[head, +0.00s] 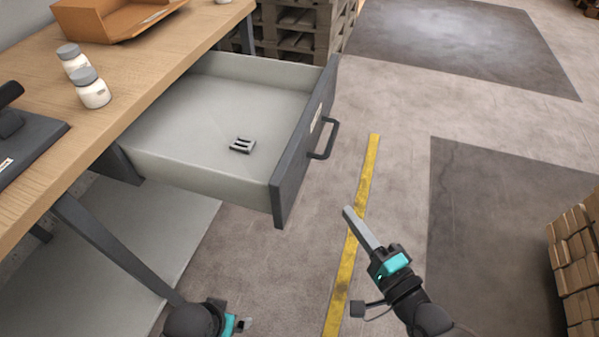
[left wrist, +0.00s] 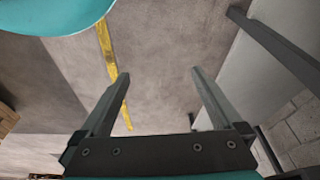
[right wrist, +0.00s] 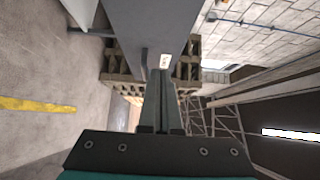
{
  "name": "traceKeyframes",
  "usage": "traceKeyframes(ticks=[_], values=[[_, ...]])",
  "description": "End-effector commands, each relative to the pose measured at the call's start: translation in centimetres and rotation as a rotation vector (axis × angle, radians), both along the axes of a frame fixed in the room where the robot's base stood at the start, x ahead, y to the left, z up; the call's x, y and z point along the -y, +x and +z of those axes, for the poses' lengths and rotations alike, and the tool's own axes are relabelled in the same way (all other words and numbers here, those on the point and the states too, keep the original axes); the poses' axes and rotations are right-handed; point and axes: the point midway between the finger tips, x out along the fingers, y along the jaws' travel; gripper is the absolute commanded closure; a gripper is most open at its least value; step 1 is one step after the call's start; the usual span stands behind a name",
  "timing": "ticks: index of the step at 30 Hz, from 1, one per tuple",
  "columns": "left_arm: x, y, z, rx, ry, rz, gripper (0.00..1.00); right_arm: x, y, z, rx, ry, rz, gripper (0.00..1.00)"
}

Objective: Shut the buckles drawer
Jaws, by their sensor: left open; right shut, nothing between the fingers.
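The drawer (head: 215,120) stands pulled out from under the wooden bench, and one dark metal buckle (head: 243,145) lies on its floor. Its dark front (head: 300,150) carries a label and a black bar handle (head: 325,139). My right gripper (head: 348,212) is shut and empty, in front of the drawer front and apart from the handle in the head view. In the right wrist view its closed fingers (right wrist: 161,80) point toward the drawer front (right wrist: 160,25). My left gripper (left wrist: 160,75) is open and empty, low by the bench leg; in the head view only part of it shows.
The wooden bench top (head: 130,80) holds two white jars (head: 93,90), an orange tray (head: 110,15) and a dark device at the left edge. Wooden pallets (head: 300,30) stand behind the drawer. Stacked cartons (head: 577,250) are at the right. The floor around the yellow line (head: 362,200) is clear.

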Motion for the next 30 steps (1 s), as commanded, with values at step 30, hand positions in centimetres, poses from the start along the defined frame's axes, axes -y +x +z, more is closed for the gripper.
traceKeyframes(ticks=[30], values=[[0.2, 1.6, 5.1, 0.076, -0.011, 0.003, 0.00, -8.2, 10.1, 0.2, 0.001, 0.011, 0.000, 1.00]])
